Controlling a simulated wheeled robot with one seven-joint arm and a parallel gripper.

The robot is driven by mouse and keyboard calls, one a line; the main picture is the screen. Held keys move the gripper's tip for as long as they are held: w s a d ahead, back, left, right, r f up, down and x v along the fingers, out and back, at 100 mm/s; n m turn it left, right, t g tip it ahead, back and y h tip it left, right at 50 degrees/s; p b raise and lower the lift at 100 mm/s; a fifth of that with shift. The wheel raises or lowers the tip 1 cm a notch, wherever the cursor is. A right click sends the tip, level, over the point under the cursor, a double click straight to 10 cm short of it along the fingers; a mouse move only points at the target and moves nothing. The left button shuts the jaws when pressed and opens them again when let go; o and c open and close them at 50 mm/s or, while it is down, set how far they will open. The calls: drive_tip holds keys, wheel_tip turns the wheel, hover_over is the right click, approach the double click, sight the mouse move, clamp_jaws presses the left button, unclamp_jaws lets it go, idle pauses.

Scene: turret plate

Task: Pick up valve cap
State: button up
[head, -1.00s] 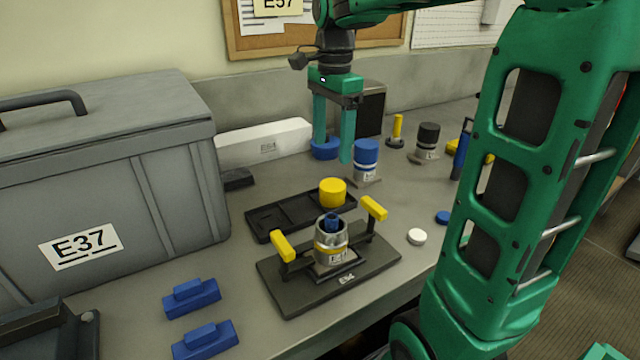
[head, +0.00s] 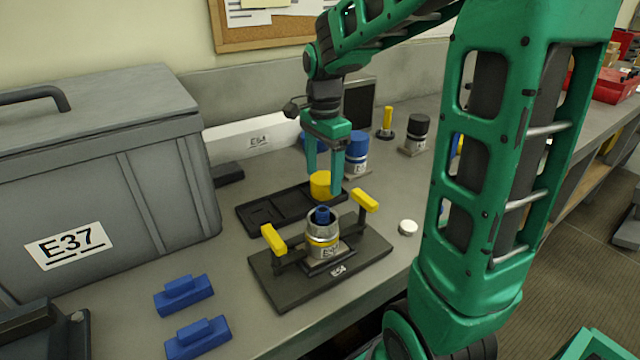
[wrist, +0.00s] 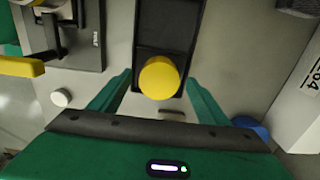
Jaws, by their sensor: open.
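The valve cap appears to be the yellow round cap (head: 320,184) at the right end of the black tray (head: 262,214). In the wrist view the yellow cap (wrist: 159,78) lies between and just beyond the fingers, over the tray (wrist: 165,22). My gripper (head: 323,185) is open above the cap, one finger on each side in the picture. I cannot tell whether the fingertips are level with the cap. Nothing is held between the fingers.
In front is a dark fixture plate (head: 285,292) with a metal valve body (head: 322,240) and two yellow handles. Blue-capped (head: 357,147) and black-capped (head: 418,128) valves stand behind. A white disc (head: 407,228) lies at right. A grey case (head: 150,100) stands left.

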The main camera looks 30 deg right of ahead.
sight(323, 177)
drive_tip(key=c, duration=1.1)
drive_tip(key=shift+r, duration=0.15)
drive_tip(key=shift+r, duration=0.65)
wheel_tip(323, 177, up, 3)
drive_tip(key=shift+w, duration=0.1)
drive_tip(key=s+a+r, duration=0.2)
drive_tip(key=a+r, duration=0.9)
drive_tip(key=shift+a+r, duration=0.25)
